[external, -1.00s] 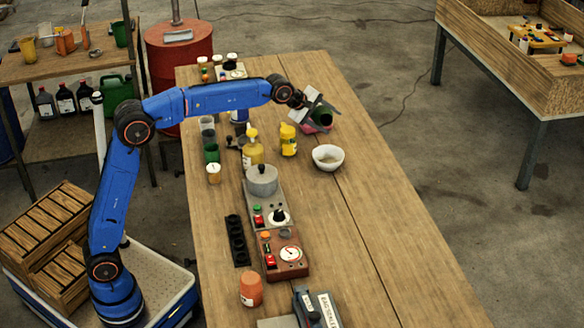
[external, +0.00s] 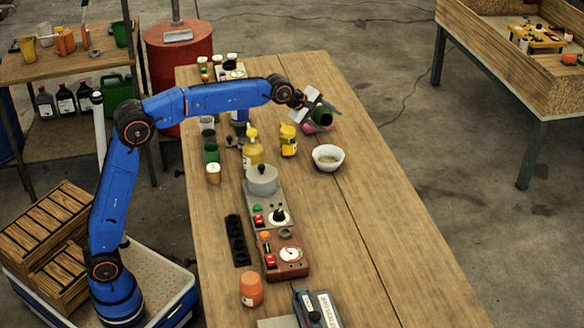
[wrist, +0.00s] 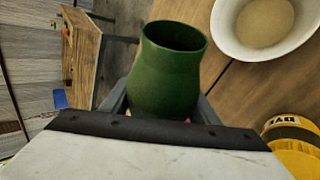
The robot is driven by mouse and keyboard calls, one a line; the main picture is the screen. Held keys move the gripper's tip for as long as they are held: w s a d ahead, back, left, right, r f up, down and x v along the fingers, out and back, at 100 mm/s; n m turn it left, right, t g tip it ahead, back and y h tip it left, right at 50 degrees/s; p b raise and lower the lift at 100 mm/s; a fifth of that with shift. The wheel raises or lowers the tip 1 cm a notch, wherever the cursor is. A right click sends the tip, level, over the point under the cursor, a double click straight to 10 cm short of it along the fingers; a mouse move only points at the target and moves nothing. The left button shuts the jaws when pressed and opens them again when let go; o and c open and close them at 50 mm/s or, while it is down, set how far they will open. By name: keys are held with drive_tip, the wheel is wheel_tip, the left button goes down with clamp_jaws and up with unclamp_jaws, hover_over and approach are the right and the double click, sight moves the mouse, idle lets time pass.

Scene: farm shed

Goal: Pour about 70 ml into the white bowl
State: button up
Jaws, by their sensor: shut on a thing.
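The white bowl (external: 328,158) stands upright on the wooden table, with some tan contents inside. It also shows at the top right of the wrist view (wrist: 222,22), where the tan contents fill its bottom. My gripper (external: 318,112) is shut on a green cup (external: 322,119), held above the table beyond the bowl. In the wrist view the green cup (wrist: 165,75) sits between the fingers, its dark mouth facing up in the picture; its contents cannot be seen. The cup is apart from the bowl, and no stream shows.
A pink item (external: 312,128) lies under my gripper. A yellow jar (external: 288,140) and a yellow bottle (external: 252,147) stand left of the bowl. A grey hotplate with a pot (external: 262,180) stands nearer. The table right of the bowl is clear.

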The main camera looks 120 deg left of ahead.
sight(327, 123)
drive_tip(key=shift+r, duration=0.2)
drive_tip(key=shift+w+d+r+n+t+h, duration=0.2)
drive_tip(key=shift+n+t+h, duration=0.1)
drive_tip(key=shift+h, duration=0.1)
drive_tip(key=shift+w+d+f+n+t+h+b, duration=0.2)
drive_tip(key=shift+w+d+n+t+h+b, duration=0.1)
drive_tip(key=shift+t+h, duration=0.1)
drive_tip(key=shift+w+d+r+n+t+h, duration=0.3)
drive_tip(key=shift+d+r+n+t+h, duration=0.1)
drive_tip(key=shift+r+t+h, duration=0.1)
drive_tip(key=shift+w+d+f+n+t+h+b, duration=0.3)
drive_tip(key=shift+f+n+t+h, duration=0.1)
drive_tip(key=shift+f+t+h, duration=0.1)
drive_tip(key=shift+s+a+r+n+t+h, duration=0.1)
drive_tip(key=shift+r+n+t+h, duration=0.2)
drive_tip(key=shift+t, duration=0.1)
drive_tip(key=shift+f+n+t+h+b, duration=0.45)
drive_tip(key=shift+f+n+t+h, duration=0.15)
drive_tip(key=shift+t+h, duration=0.15)
drive_tip(key=shift+r+n+t+h, duration=0.1)
drive_tip(key=shift+n+t+h, duration=0.45)
drive_tip(key=shift+n+t, duration=0.4)
